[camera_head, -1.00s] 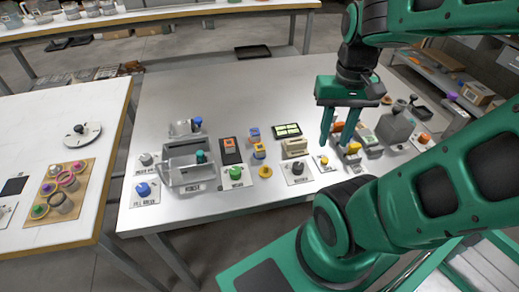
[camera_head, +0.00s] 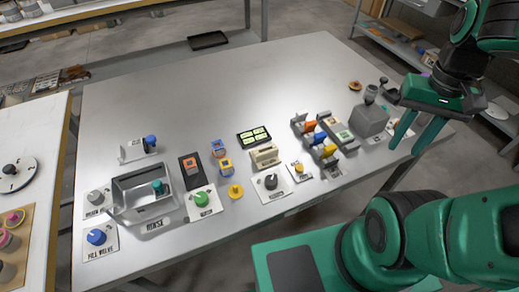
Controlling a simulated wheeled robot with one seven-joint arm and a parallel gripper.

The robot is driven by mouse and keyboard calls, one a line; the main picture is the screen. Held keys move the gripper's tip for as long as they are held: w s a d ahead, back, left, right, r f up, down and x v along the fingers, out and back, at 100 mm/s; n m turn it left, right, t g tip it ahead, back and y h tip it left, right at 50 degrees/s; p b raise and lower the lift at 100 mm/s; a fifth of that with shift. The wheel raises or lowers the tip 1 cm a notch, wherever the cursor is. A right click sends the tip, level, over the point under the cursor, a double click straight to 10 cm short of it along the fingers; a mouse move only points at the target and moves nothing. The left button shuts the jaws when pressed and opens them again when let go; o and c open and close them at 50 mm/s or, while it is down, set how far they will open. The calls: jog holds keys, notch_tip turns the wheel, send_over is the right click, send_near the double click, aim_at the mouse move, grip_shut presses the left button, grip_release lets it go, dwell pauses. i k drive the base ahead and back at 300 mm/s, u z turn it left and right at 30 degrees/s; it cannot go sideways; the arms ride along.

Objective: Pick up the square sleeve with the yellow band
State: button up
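A small square sleeve with a yellow band (camera_head: 225,167) stands on the grey table, left of its middle near the front. A similar blue sleeve (camera_head: 217,148) stands just behind it; its band looks orange, but it is small. A square orange-banded piece (camera_head: 191,164) sits on a dark pad to the left. My gripper (camera_head: 402,151) is at the table's right end, far right of the yellow-banded sleeve. Its two green fingers point down, apart, with nothing visible between them.
A grey open basin (camera_head: 147,190) stands left of the sleeves. A green knob (camera_head: 201,199) and a yellow round piece (camera_head: 235,191) are in front. A cream box (camera_head: 265,154) and a lit panel (camera_head: 254,136) stand right. The table's back half is clear.

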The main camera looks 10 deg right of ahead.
aim_at(227, 170)
jog(key=z, duration=1.45)
jog(key=k, duration=1.65)
jog(key=u, duration=1.45)
jog(key=i, duration=1)
